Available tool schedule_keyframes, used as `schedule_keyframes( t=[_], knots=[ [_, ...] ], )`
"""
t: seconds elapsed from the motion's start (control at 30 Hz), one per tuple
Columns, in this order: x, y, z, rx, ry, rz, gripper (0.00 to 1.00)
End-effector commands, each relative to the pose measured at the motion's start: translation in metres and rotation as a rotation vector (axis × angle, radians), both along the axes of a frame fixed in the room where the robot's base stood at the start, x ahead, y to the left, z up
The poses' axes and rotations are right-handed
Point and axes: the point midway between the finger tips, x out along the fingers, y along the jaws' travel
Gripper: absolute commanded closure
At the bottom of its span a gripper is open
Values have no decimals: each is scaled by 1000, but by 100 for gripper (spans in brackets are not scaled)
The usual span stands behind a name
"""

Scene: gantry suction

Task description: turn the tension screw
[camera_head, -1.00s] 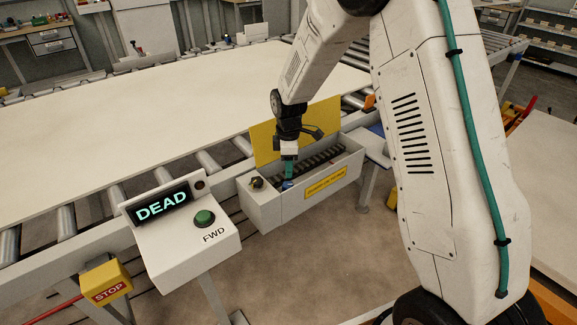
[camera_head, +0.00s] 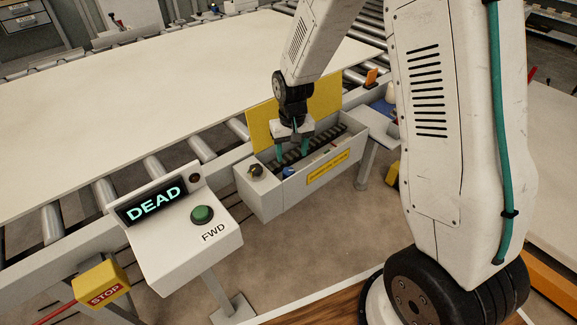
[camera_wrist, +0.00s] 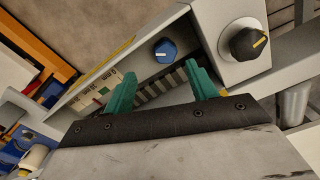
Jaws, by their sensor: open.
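The long open box (camera_head: 281,205) on the side of the conveyor has a raised yellow lid and a dark ribbed belt or chain inside. A blue round head with a mark across it, seemingly the tension screw (camera_wrist: 165,51), sits inside the box; it also shows in the head view (camera_head: 288,171). My gripper (camera_head: 292,154) is over the box with its teal fingers apart and empty. In the wrist view the gripper (camera_wrist: 160,84) has the blue head beyond its fingertips, roughly between them; no contact shows. A printed scale (camera_wrist: 98,96) lies beside the left finger.
A black knob with a yellow line (camera_wrist: 247,42) stands on the box's end, right of the fingers. A console (camera_head: 187,238) reading DEAD has a green FWD button. A yellow STOP box (camera_head: 101,284) is at lower left. A large pale board (camera_head: 160,90) covers the rollers.

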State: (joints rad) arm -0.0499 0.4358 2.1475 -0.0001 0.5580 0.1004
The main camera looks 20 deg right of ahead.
Motion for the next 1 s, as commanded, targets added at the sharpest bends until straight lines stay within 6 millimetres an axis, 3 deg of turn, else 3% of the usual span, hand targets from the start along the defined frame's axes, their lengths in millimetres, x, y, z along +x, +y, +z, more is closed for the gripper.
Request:
schedule_keyframes(
  t=[0.17, 0.5, 0.9, 0.93, 1.0],
  knots=[
    [0, 8, -16, 0, 3, -14, 43],
    [0, 8, -67, 0, 3, -12, 43],
    [0, 6, -77, 0, 0, -13, 43],
    [0, 6, -77, 0, 0, -13, 45],
    [0, 6, -77, 0, 0, -13, 65]
  ],
)
